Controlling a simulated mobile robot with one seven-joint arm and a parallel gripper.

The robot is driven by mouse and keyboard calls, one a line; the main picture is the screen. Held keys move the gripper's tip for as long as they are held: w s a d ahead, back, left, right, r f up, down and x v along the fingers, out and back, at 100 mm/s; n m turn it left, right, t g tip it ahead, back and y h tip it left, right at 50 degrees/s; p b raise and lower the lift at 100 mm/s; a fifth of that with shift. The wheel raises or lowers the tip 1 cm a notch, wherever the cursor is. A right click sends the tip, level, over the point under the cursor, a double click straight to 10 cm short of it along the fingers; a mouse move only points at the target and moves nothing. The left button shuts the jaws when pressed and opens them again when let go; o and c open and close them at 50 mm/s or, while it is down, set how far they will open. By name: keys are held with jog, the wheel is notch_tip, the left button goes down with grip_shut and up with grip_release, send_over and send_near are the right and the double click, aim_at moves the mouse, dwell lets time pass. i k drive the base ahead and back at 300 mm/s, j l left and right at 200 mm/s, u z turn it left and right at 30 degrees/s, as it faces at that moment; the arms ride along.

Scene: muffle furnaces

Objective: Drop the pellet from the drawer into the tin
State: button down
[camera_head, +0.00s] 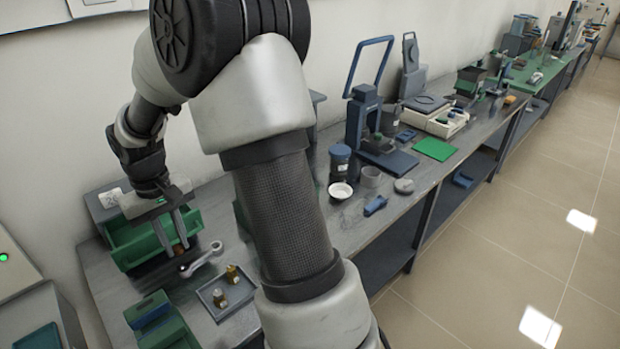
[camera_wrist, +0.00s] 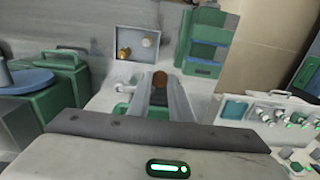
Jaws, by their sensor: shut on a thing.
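My gripper (camera_head: 172,238) points down over the open green drawer (camera_head: 128,240) at the left of the bench. Its two fingers are shut on a small brown pellet (camera_head: 179,250), held at the fingertips. In the wrist view the pellet (camera_wrist: 160,79) shows between the tips of my gripper (camera_wrist: 161,88). The fingers hide part of the pellet and the drawer. A grey open-topped cup (camera_head: 371,177), which may be the tin, stands on the bench right of my arm. A flat grey round piece (camera_head: 403,186) lies beside it.
A tray (camera_head: 226,292) with small brass-coloured pieces and a grey spanner-like tool (camera_head: 203,259) lie near the drawer. A white dish (camera_head: 341,190), dark jar (camera_head: 340,163) and blue press (camera_head: 366,125) stand near the cup. My arm hides the middle bench.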

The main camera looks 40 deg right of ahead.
aim_at(374, 181)
jog(key=k+l+z, duration=0.25)
jog(key=k, duration=0.35)
jog(key=l+z, duration=0.15)
jog(key=z, duration=1.1)
